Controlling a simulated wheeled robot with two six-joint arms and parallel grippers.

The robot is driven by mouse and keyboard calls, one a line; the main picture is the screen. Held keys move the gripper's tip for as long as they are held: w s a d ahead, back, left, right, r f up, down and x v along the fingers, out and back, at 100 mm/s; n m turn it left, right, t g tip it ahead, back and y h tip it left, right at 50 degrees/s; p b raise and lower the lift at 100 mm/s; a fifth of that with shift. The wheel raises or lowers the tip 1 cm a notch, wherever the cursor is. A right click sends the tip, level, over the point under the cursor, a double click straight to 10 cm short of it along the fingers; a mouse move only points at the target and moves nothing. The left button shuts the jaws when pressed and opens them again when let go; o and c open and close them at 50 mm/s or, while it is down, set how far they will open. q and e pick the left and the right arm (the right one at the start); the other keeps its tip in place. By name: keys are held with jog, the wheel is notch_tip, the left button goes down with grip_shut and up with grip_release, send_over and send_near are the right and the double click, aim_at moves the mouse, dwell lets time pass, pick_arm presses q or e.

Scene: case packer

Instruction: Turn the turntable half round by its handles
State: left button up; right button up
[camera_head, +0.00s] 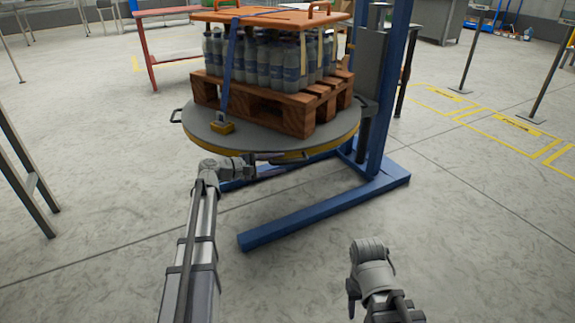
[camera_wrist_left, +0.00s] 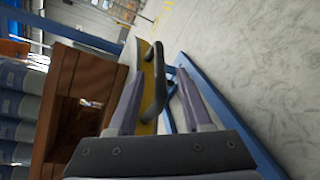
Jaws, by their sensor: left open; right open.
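The turntable (camera_head: 338,136) is a round grey plate with a yellow rim, on a blue stand. A dark handle (camera_head: 176,115) sticks out at its left edge. Another black handle (camera_wrist_left: 158,85) on the yellow rim shows in the left wrist view. My left gripper (camera_head: 272,157) is at the front edge of the turntable. In the left wrist view its open fingers (camera_wrist_left: 160,80) lie on either side of that handle; contact cannot be made out. My right gripper (camera_head: 354,290) is low in the head view, away from the turntable, its fingers hardly visible.
A wooden pallet (camera_head: 297,118) of bottles (camera_head: 265,60) stands on the turntable under an orange top board (camera_head: 262,17), with a blue strap (camera_head: 228,75) and yellow buckle. A blue base leg (camera_head: 290,226) reaches forward on the floor. Open floor lies at the front.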

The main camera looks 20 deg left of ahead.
pick_arm(q)
jog(key=shift+b+x, duration=0.3)
jog(key=shift+x, duration=1.8)
grip_shut()
